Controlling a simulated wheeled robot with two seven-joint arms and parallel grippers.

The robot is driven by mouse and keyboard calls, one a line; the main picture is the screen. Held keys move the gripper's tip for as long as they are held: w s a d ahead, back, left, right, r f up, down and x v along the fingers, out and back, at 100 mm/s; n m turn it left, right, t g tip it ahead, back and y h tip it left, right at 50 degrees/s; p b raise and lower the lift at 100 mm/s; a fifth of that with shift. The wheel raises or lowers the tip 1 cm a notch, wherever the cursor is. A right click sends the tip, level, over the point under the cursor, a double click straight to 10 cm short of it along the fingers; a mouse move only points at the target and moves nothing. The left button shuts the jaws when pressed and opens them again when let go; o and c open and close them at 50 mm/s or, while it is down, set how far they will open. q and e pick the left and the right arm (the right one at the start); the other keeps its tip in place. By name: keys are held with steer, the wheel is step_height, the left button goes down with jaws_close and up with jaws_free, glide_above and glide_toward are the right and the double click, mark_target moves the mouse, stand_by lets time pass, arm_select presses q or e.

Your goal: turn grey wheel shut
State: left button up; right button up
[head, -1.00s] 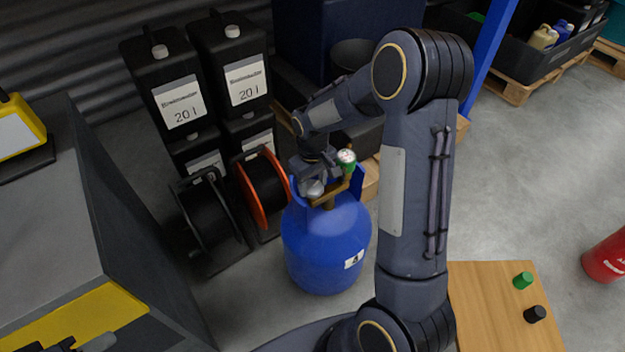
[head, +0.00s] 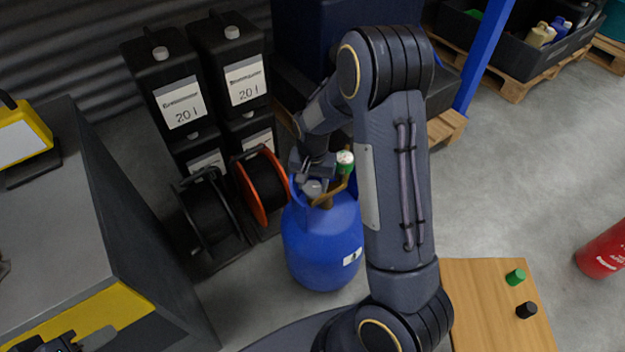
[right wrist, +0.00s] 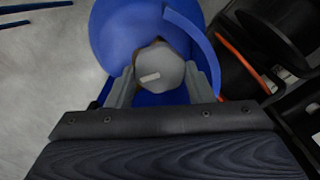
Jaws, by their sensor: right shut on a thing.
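The grey wheel (right wrist: 160,66), with a pale mark on its face, sits on top of the blue gas bottle (head: 322,245). My right gripper (right wrist: 162,82) is shut on the wheel, one finger on each side, in the right wrist view. In the head view the wheel (head: 313,188) is partly hidden by my right gripper (head: 312,178). A brass fitting (head: 342,186) with a green-and-white top (head: 345,161) stands beside it. My left gripper (head: 62,345) shows only in part at the bottom left, and its jaws are unclear.
The bottle's blue collar (right wrist: 193,38) curves close around the wheel. An orange-rimmed reel (head: 262,187) and black canisters (head: 180,90) stand left of the bottle. A wooden table (head: 490,310) with a green cap and a black cap is at the lower right.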

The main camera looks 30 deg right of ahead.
mark_target(313, 186)
steer(key=shift+m, duration=0.7)
steer(key=o, duration=1)
steer(key=shift+c, duration=0.2)
steer(key=shift+r, duration=0.15)
step_height(313, 186, up, 8)
steer(key=shift+f+p, duration=0.2)
steer(key=shift+p, duration=1)
